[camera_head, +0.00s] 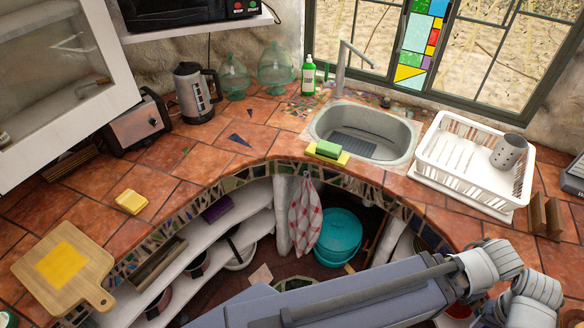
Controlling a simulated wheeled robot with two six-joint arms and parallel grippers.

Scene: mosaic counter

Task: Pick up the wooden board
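The wooden board (90,268) lies flat on the tiled counter at the far left. It is light brown with a short handle at its lower right that has a hole in it. A yellow square (62,263) is on its upper face; I cannot tell if it is a slice or a marking. The handle end reaches the counter's front edge. Nothing touches the board from above. One of my arms, grey with white joints, crosses the bottom and right, far from the board. Neither gripper's fingers show.
A yellow sponge-like block (131,201) lies behind the board. A toaster (138,124) and a kettle (196,93) stand farther back. Open shelves (217,233) lie below the counter edge. A sink (364,132) and a white dish rack (474,168) are right. Tiles right of the yellow block are clear.

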